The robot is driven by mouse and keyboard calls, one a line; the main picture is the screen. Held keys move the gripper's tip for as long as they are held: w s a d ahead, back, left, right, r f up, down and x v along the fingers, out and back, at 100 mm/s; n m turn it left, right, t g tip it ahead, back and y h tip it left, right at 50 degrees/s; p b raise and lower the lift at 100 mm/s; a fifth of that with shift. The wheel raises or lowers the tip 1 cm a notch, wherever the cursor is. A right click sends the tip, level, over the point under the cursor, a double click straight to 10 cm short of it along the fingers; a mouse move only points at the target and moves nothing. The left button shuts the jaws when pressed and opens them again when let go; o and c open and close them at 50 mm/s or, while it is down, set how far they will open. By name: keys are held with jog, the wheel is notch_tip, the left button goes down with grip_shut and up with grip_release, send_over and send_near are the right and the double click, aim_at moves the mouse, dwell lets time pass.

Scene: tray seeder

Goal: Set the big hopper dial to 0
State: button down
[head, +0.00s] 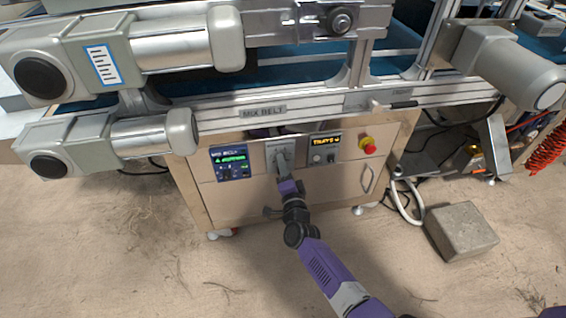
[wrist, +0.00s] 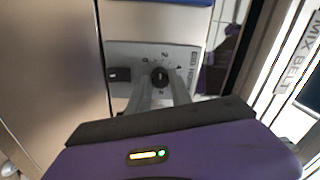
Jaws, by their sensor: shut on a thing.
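The dial (wrist: 160,76) is a small round black knob on a grey plate (wrist: 125,53) in the wrist view. Small numerals ring it; a 0 seems to stand at its upper left, but the pointer's setting is too small to read. The plate's edge lettering is partly legible and appears to end in "HOPP". My gripper (wrist: 160,88) is shut on the dial, one grey finger on each side. In the head view my gripper (head: 282,165) reaches the same grey plate on the cabinet front and hides the dial.
A black rocker switch (wrist: 119,74) sits left of the dial. In the head view, a green-lit display (head: 230,158) is left of the plate; a yellow-lettered display (head: 326,142) and red stop button (head: 367,145) are right. The MIX BELT rail (head: 262,111) runs above. A stone block (head: 461,231) lies right.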

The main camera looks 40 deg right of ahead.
jog(key=shift+a+n+y+p, duration=0.1)
jog(key=shift+n+y+p, duration=0.2)
jog(key=shift+n+p, duration=2.4)
jog(key=n+b, duration=0.2)
jog(key=n, duration=0.1)
jog(key=c, duration=1.2)
grip_release()
jog(key=shift+o, duration=0.2)
jog(key=p+v, duration=0.2)
jog(key=v, duration=0.5)
jog(key=shift+s, duration=0.35)
